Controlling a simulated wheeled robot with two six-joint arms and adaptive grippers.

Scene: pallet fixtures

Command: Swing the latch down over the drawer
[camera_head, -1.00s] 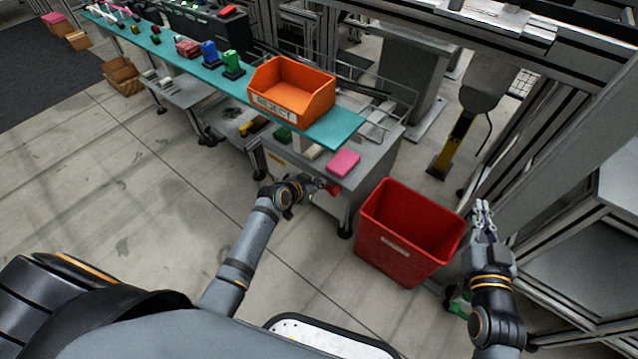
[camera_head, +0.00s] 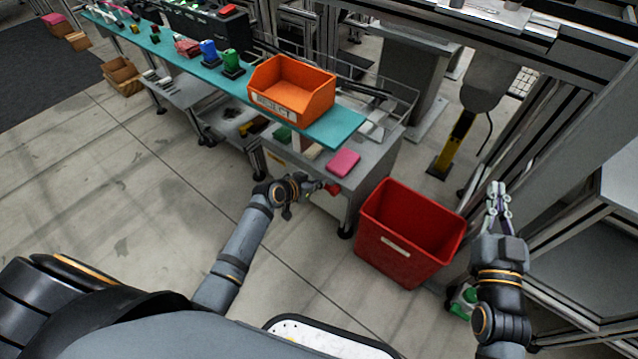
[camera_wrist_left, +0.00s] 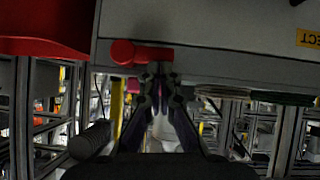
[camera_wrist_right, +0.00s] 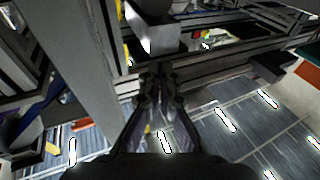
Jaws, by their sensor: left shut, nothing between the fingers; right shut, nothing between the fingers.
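The red latch (camera_head: 333,188) is at the front of the grey cabinet under the bench end. In the left wrist view the latch (camera_wrist_left: 150,54) is a short bar lying sideways with a round end at its left. It sits along the lower edge of a grey panel (camera_wrist_left: 220,35), which may be the drawer front. My left gripper (camera_head: 317,187) is shut and empty, its fingertips (camera_wrist_left: 158,74) right by the latch bar; I cannot tell whether they touch. My right gripper (camera_head: 498,190) is shut and empty, far right, away from the cabinet.
A red bin (camera_head: 395,255) stands on the floor right of the cabinet. An orange reject tray (camera_head: 305,103) sits on the teal shelf (camera_head: 340,128) above. A pink block (camera_head: 343,162) lies on the cabinet top. Metal frames stand near my right arm.

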